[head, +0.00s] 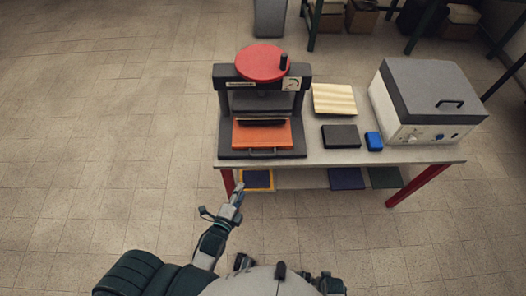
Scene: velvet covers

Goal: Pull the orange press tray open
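The orange press tray (262,136) lies flat on the dark base of the press (221,104), between its two uprights. A dark bar handle (262,154) runs along the tray's front edge. A dark plate hangs above the tray's rear part and hides its back end. My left gripper (221,200) is in front of the table, below and left of the tray handle in the picture. Its fingers look spread and empty, and it touches nothing.
The press has a red round top (262,62) with a black knob. Red table legs (420,185) and a lower shelf are below. The left floor is clear.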

